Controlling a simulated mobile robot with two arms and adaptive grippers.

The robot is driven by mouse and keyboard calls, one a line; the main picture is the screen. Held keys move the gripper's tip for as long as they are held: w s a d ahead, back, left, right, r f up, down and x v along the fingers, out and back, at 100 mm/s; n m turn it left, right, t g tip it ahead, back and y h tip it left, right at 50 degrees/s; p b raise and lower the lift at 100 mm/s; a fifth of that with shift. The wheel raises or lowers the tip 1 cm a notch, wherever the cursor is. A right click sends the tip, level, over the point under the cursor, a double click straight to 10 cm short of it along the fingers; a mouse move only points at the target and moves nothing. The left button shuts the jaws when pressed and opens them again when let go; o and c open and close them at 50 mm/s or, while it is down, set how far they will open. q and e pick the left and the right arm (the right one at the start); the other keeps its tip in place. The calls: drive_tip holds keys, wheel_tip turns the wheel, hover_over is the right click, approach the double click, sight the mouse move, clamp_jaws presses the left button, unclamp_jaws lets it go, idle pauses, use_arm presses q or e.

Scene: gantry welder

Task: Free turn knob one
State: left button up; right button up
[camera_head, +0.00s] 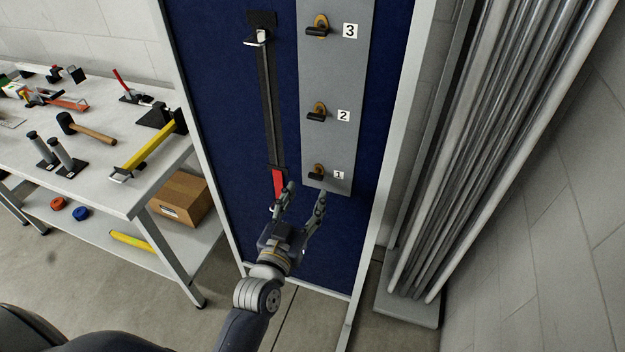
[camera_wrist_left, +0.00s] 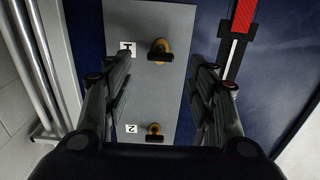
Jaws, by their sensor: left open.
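Knob one (camera_head: 318,172) is a dark handle on a brass-coloured round base, beside the label 1, at the low end of a grey panel (camera_head: 335,95). Its handle lies roughly across the panel. In the left wrist view knob one (camera_wrist_left: 160,52) shows between the fingers and beyond them, with no visible contact. My left gripper (camera_head: 304,192) is open and empty, just below knob one in the head view. Knob two (camera_head: 317,110) and knob three (camera_head: 317,27) sit higher on the panel. Knob two (camera_wrist_left: 154,133) also shows in the wrist view. My right gripper is not in view.
A black bar with a red end (camera_head: 279,182) is mounted on the blue board (camera_head: 215,90), close to the left finger. A workbench (camera_head: 120,195) with tools stands at left, a cardboard box (camera_head: 181,198) below. Metal pipes (camera_head: 465,140) stand at right.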

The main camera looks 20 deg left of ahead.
sight(314, 178)
use_arm(q)
drive_tip(key=shift+w+d+p, duration=0.1)
drive_tip(key=shift+w+p, duration=0.3)
drive_tip(key=shift+w, duration=2.35)
drive_tip(key=c, duration=1)
